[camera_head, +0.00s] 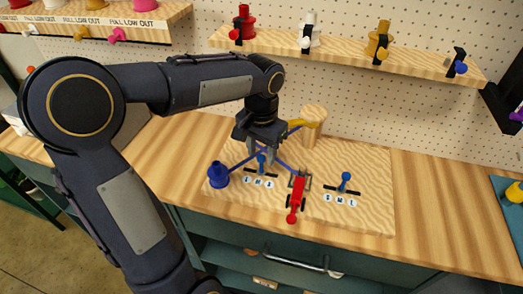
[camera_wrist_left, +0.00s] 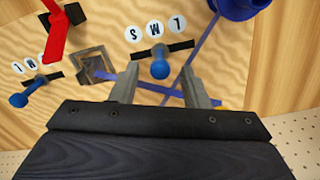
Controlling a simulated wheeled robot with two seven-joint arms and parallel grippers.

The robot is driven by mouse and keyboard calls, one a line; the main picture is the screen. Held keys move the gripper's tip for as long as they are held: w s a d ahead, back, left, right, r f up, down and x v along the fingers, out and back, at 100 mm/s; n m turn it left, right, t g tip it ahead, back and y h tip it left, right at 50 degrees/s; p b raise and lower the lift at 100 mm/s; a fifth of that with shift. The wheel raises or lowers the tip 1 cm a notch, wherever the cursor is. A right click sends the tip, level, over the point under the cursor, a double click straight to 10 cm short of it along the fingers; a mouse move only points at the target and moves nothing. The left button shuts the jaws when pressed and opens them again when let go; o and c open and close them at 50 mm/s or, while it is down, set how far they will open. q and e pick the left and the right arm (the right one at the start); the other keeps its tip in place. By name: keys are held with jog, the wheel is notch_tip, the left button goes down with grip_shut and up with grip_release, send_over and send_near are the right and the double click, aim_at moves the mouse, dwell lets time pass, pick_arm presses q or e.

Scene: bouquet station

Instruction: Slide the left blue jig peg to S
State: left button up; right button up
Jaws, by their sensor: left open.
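The left blue jig peg (camera_head: 262,160) stands in a short dark slot on the wooden jig board (camera_head: 375,215). It sits near the slot's middle, by the central of three round letter marks (camera_head: 259,182). The letters are too small to read surely in the head view; the peg (camera_wrist_left: 160,68) and marks (camera_wrist_left: 154,28) show larger in the left wrist view. My left gripper (camera_head: 262,156) is open above the board near the peg. In the wrist view the peg lies ahead of and between my left fingertips (camera_wrist_left: 162,85), with no clear contact. My right gripper is out of view.
A second blue peg (camera_head: 345,180) stands in a right slot. A blue spool (camera_head: 218,176) stands left, and blue ribbon crosses the board. A wooden post (camera_head: 314,120) is behind. A shelf (camera_head: 345,62) holds spools above.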

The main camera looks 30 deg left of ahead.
pick_arm(q)
jog(key=shift+f, duration=0.1)
grip_shut()
dwell(0.3)
jog(key=d, duration=0.3)
jog(key=shift+w+d, duration=0.15)
jog(key=shift+w, duration=0.25)
grip_release()
jog(key=shift+d, duration=0.1)
